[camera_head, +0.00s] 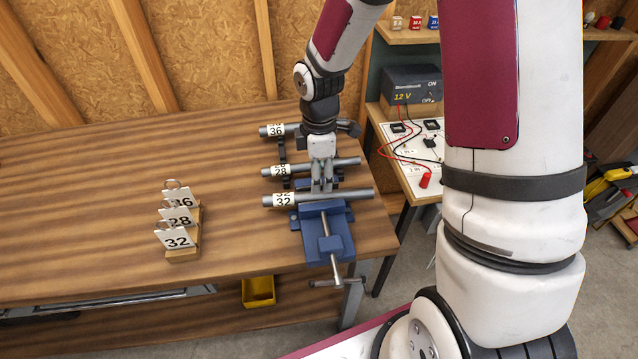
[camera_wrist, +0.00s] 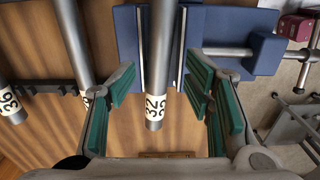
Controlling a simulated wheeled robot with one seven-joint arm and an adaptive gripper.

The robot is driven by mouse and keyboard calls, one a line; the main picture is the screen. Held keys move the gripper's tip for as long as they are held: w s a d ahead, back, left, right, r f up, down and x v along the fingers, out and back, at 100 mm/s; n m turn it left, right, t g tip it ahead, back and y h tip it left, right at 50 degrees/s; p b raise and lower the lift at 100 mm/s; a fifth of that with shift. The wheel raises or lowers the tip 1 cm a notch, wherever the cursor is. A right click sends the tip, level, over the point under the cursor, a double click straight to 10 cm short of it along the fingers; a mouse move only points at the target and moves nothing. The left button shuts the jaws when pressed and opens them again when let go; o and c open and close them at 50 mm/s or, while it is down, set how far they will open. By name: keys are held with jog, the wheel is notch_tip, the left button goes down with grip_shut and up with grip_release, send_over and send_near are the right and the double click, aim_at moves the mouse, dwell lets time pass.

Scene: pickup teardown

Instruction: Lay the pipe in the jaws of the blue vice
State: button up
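A grey pipe (camera_head: 345,194) with a white label reading 32 lies across the blue vice (camera_head: 318,238). In the wrist view this pipe (camera_wrist: 157,75) runs between the two metal jaw plates of the blue vice (camera_wrist: 127,40), its labelled end sticking out toward my gripper. My gripper (camera_wrist: 160,88) is open, its green-padded fingers on either side of the pipe and apart from it. In the head view my gripper (camera_head: 322,186) is just behind the 32 pipe. I cannot tell its exact height above the pipe.
Pipes labelled 28 (camera_head: 345,162) and 36 (camera_head: 272,131) lie on a dark rack (camera_head: 282,152) behind the vice. Number tags (camera_head: 178,218) stand on a wooden block at left. A 12 V supply (camera_head: 411,85) is at back right. The table's left is clear.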

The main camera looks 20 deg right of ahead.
jog(key=s+r+m+t, duration=0.1)
jog(key=s+r+m, duration=0.2)
jog(key=r, duration=0.4)
jog(key=s+r+m+t+h, duration=0.1)
jog(key=s+r+m, duration=0.15)
jog(key=r, duration=0.45)
jog(key=s+r+m+t, duration=0.1)
jog(key=s+r+m, duration=0.15)
jog(key=r, duration=0.55)
jog(key=s+r+m+t+y, duration=0.1)
jog(key=s+r+m+t, duration=0.1)
jog(key=s+r+m, duration=0.2)
jog(key=s+m, duration=0.3)
jog(key=s, duration=0.4)
jog(key=shift+r+m+t, duration=0.3)
jog(key=shift+r+m, duration=0.1)
